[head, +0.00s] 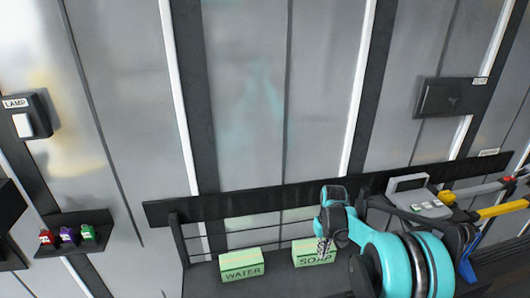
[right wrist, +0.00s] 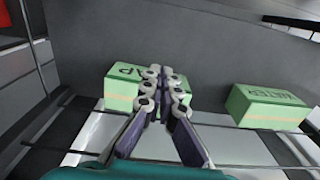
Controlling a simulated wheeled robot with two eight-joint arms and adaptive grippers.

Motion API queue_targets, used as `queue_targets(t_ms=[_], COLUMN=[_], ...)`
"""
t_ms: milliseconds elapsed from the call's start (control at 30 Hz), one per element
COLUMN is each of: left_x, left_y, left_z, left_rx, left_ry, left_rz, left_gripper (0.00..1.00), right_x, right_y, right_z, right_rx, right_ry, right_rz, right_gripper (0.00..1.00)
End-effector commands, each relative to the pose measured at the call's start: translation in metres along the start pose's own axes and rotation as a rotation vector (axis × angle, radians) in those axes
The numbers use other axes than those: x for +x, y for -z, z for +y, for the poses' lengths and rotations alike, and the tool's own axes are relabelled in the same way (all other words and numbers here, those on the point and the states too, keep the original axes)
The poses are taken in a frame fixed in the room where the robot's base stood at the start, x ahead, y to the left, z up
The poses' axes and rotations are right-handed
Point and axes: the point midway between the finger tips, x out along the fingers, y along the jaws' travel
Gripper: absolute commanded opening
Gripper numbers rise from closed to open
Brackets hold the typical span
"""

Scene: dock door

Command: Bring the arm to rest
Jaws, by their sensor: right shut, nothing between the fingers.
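My right arm comes in from the lower right of the head view, teal and black. Its right gripper (head: 323,248) points down in front of the green SOAP box (head: 303,258). In the right wrist view, the right gripper (right wrist: 163,75) is shut with nothing between its fingers. The fingers hide the middle of the SOAP box (right wrist: 121,90) there. I cannot tell whether they touch the box. My left gripper is out of view.
A green WATER box (head: 241,264) stands left of the SOAP box on the dark shelf; it also shows in the right wrist view (right wrist: 268,107). A grey device (head: 420,203) and yellow- and red-handled tools lie right. A LAMP switch (head: 30,117) is on the left wall.

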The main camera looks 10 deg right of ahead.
Motion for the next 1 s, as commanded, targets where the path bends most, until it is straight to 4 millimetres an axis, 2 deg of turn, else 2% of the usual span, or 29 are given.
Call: queue_targets(t_ms=[167, 300, 500, 733, 900, 1000], left_x=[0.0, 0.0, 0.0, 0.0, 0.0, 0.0], left_y=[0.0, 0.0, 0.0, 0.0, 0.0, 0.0], left_z=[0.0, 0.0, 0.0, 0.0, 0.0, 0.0], left_rx=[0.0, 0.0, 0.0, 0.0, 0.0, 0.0], left_ry=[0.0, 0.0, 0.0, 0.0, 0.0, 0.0], left_rz=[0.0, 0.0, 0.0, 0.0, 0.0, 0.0], left_gripper=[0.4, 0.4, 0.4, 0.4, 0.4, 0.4], right_x=[-0.034, -0.075, -0.116, -0.133, -0.128, -0.123], right_y=[-0.019, -0.05, -0.104, -0.169, -0.207, -0.22], right_z=[-0.014, -0.034, -0.06, -0.085, -0.098, -0.102], right_rx=[0.002, 0.005, 0.013, 0.02, 0.026, 0.028], right_ry=[-0.011, -0.023, -0.033, -0.029, -0.019, -0.014], right_rz=[0.057, 0.147, 0.285, 0.444, 0.545, 0.584], right_gripper=[0.0, 0.0, 0.0, 0.0, 0.0, 0.0])
